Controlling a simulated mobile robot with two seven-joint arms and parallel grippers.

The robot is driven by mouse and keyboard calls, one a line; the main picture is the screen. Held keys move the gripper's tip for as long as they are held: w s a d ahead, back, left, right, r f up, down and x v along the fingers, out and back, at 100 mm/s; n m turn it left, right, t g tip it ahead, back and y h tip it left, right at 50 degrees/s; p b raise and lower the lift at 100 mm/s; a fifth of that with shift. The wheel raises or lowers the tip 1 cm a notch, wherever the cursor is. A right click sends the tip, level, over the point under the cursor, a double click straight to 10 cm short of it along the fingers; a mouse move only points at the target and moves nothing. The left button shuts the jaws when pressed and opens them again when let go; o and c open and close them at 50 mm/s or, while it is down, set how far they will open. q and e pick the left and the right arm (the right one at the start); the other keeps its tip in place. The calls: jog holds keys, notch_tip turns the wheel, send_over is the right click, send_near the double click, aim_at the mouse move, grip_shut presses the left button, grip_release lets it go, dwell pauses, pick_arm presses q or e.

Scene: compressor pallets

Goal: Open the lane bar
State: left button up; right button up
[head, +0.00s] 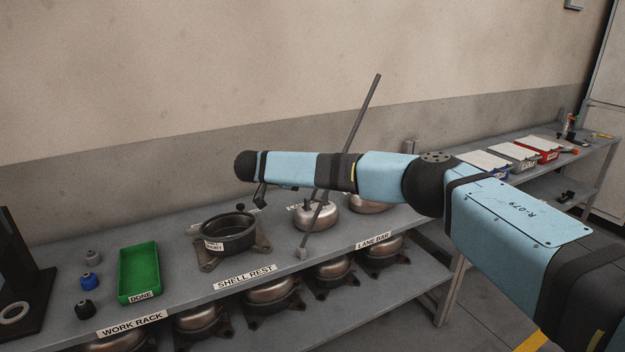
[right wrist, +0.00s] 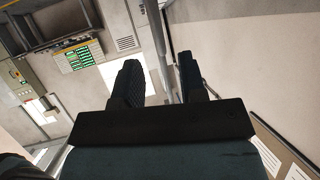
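The lane bar, a thin grey rod (head: 362,112), stands tilted up from a small foot near the shelf's front edge, leaning to the right in the head view. The "LANE BAR" label (head: 373,241) is on the shelf edge to the right of its foot. My right forearm crosses in front of the bar and hides its middle. My right gripper's fingers show apart in the right wrist view (right wrist: 160,85), with nothing clearly held between them. My left gripper is not in view.
Metal compressor shells (head: 319,216) stand behind the bar, partly hidden by my arm. A dark open housing (head: 229,235) sits on the shell rest. A green tray (head: 138,272) and small caps (head: 90,281) are at left. More compressors (head: 275,296) fill the lower shelf. A side table (head: 582,165) stands at right.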

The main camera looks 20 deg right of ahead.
jog(key=v, duration=0.9)
jog(key=shift+b, duration=0.3)
